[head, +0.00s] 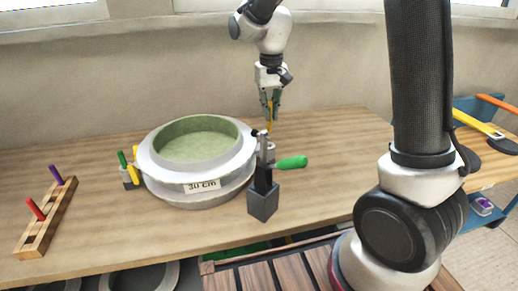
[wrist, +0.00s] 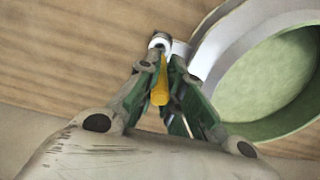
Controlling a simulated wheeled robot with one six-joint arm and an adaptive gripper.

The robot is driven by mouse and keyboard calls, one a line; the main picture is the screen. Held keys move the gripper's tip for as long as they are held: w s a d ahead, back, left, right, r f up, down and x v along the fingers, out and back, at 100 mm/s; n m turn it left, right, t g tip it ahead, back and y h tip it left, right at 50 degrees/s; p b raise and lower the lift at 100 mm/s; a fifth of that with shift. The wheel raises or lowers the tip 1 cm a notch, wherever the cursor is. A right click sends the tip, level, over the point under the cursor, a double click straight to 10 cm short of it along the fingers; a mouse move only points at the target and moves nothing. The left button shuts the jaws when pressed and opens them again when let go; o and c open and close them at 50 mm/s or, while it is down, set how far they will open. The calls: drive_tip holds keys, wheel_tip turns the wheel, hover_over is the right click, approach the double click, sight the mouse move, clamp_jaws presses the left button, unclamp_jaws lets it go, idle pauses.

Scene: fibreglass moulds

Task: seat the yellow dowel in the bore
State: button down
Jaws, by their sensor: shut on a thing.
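My gripper (head: 270,106) is shut on the yellow dowel (head: 269,120) behind the right side of the round mould (head: 222,192). The dowel points down from the fingers, roughly upright. In the wrist view the dowel (wrist: 160,84) lies between my green fingers (wrist: 163,70). Its far end is at or just above a small pale round lug (wrist: 160,40) beside the mould rim. The bore itself is not clearly seen, and I cannot tell whether the dowel tip is inside it. In the head view a clamp partly hides the lug.
A dark clamp with a green handle (head: 291,163) stands at the mould's front right. Another green-handled clamp (head: 127,170) is at its left. A wooden rack (head: 36,240) holds a red peg (head: 35,209) and a purple peg (head: 56,174). The bench behind my gripper is clear.

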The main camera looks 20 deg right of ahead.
wheel_tip(320, 180, down, 10)
drive_tip(key=shift+w+a+r, duration=0.1)
drive_tip(key=c, duration=1.5)
unclamp_jaws()
drive_tip(key=shift+c, duration=0.2)
wheel_tip(320, 180, up, 11)
drive_tip(key=shift+r, duration=0.65)
drive_tip(key=s+d+r+t, duration=0.1)
drive_tip(key=s+d+r, duration=0.1)
drive_tip(key=s+d, duration=0.3)
drive_tip(key=s+d+r+t, duration=0.1)
drive_tip(key=s+d+r, duration=0.2)
drive_tip(key=s, duration=0.9)
drive_tip(key=s+d+r+t, duration=0.2)
drive_tip(key=s+d+r, duration=0.1)
drive_tip(key=s+d, duration=0.4)
drive_tip(key=shift+s+r, duration=0.15)
drive_tip(key=shift+s, duration=0.9)
